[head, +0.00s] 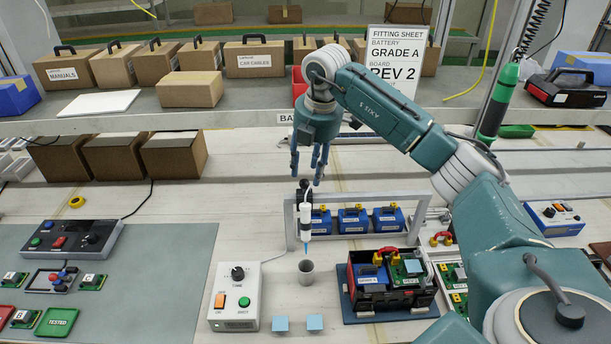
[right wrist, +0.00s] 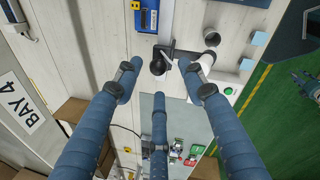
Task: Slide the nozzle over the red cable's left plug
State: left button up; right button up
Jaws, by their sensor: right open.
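The nozzle, a white tube with a blue tip (head: 305,222), hangs upright in a holder over a small grey cup (head: 306,274). A black-and-red battery case (head: 372,296) has yellow plugs (head: 379,257) on top.
A grey frame with blue battery packs (head: 354,221) stands behind the case. A white control box (head: 234,296) sits left of the cup. Cardboard boxes (head: 172,155) and a shelf (head: 140,121) lie behind. A grey mat (head: 160,270) is at left.

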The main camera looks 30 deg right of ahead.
aim_at(305, 180)
jog(key=f, duration=0.1)
jog(key=w+f, duration=0.1)
jog(key=f, duration=0.1)
jog(key=shift+w+p, duration=0.1)
jog(key=shift+p, duration=0.2)
jog(key=shift+w+f, duration=0.1)
jog(key=shift+f, duration=0.75)
jog(key=c, duration=0.5)
pick_arm(q)
jog(key=shift+w+r, duration=0.35)
jog(key=shift+w, duration=0.25)
jog(key=shift+w+r, duration=0.3)
jog(key=shift+w, duration=0.3)
pick_arm(e)
grip_shut()
